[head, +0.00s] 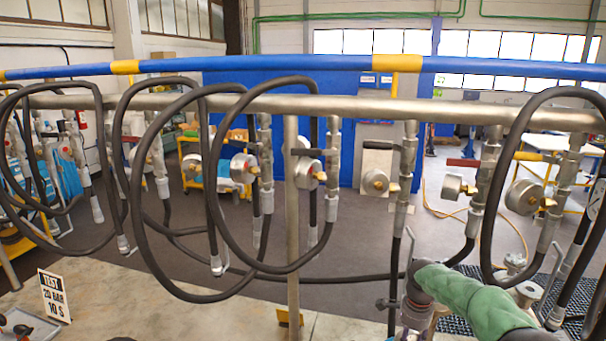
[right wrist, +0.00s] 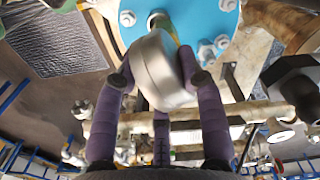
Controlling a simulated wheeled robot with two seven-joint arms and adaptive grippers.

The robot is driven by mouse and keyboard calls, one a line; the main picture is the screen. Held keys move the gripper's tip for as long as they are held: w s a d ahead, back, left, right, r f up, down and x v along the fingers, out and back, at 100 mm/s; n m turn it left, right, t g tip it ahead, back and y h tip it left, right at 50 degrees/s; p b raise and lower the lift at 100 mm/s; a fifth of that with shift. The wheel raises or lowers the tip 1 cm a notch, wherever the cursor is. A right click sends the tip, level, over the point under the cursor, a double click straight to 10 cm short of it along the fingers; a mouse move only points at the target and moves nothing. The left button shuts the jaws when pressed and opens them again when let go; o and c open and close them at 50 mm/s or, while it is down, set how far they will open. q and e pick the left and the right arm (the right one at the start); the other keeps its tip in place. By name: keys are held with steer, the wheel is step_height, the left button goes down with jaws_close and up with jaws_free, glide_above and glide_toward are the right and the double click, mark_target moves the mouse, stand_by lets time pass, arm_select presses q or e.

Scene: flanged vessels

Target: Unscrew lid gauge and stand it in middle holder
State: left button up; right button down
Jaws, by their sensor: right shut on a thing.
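In the right wrist view, the lid gauge (right wrist: 162,70) is a round silver body with a yellow-green stem at its upper side. The purple fingers of my right gripper (right wrist: 160,86) are closed around its body. The gauge is over the edge of a blue bolted lid (right wrist: 205,22); I cannot tell whether its stem is still seated in the lid. In the head view, my right gripper (head: 413,318) is at the bottom edge, below the hanging hoses, and the gauge is not visible there. My left gripper is not in view. I cannot make out the middle holder.
A steel pipe (head: 250,104) and a blue rail (head: 240,63) cross the head view. Black hoses (head: 150,235), valves and other gauges (head: 243,168) hang from the pipe. A test sign (head: 55,296) stands on the pale bench top (head: 180,305) at lower left.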

mark_target(411, 333)
stand_by(0.3)
steer(key=shift+r+p, duration=1.3)
steer(key=shift+r, duration=0.75)
steer(key=shift+f, duration=0.1)
